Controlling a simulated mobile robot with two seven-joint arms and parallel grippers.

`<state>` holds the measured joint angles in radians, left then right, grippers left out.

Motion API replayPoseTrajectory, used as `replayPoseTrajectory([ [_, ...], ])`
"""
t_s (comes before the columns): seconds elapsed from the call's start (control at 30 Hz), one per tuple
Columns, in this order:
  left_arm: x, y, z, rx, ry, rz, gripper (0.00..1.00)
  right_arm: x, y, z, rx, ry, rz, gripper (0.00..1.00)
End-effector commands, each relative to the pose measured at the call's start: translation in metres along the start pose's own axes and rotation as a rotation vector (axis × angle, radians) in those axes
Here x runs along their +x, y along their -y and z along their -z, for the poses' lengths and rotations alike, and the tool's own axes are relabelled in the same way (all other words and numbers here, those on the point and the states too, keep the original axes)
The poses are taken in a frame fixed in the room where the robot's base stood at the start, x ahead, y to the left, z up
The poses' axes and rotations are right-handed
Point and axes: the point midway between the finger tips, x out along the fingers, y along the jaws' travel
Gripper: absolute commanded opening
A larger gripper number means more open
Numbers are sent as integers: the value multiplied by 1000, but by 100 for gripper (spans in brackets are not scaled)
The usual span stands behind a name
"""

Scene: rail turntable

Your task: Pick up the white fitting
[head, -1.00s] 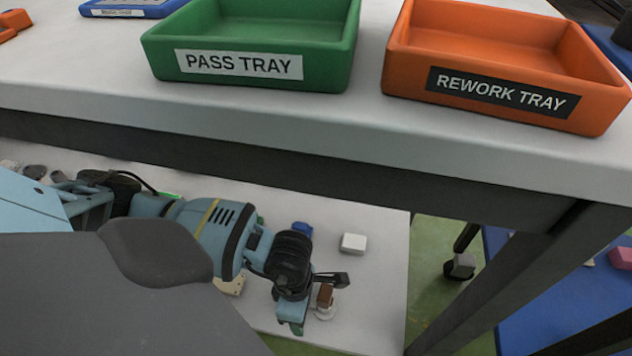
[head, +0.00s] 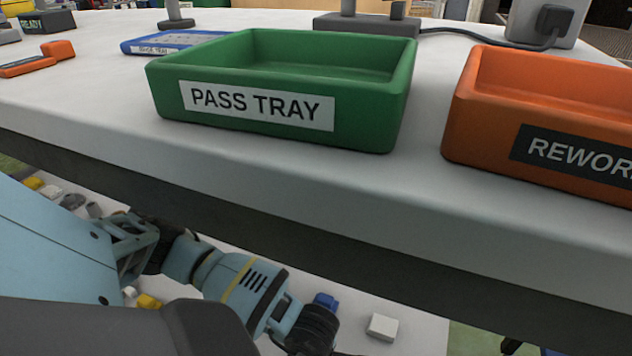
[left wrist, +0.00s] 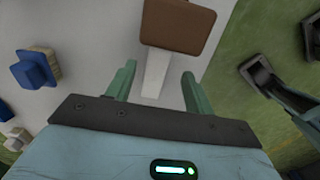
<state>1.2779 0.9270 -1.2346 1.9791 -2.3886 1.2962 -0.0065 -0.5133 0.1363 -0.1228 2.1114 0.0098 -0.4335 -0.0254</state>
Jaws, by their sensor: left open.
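In the left wrist view, a white piece (left wrist: 156,72) with a brown block (left wrist: 180,22) at its far end shows between and beyond the fingers of my left gripper (left wrist: 157,84). The gripper is open, with a gap on both sides of the white piece. I cannot tell how far below the fingertips it is. The white piece is probably the white fitting. In the head view the left fingertips are below the lower edge, and only my wrist shows.
A white block (head: 382,327) and a blue part (head: 325,301) lie on the lower shelf. The blue part also shows in the left wrist view (left wrist: 30,70). Above the shelf, the tabletop (head: 420,195) holds the green pass tray (head: 365,110) and orange rework tray (head: 475,130).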

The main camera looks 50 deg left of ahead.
Motion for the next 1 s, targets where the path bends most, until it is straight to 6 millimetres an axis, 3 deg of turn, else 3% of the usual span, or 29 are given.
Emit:
replayPoseTrajectory([
  [0.4,48,-3,-2,-2,-2,2,53,30,-4,-1,1,-4,0,36],
  [0.67,50,-3,-2,-1,-1,0,53,29,-4,2,1,-10,1,36],
  [1.0,50,-3,-2,-1,0,1,11,25,-2,-6,4,7,3,36],
])
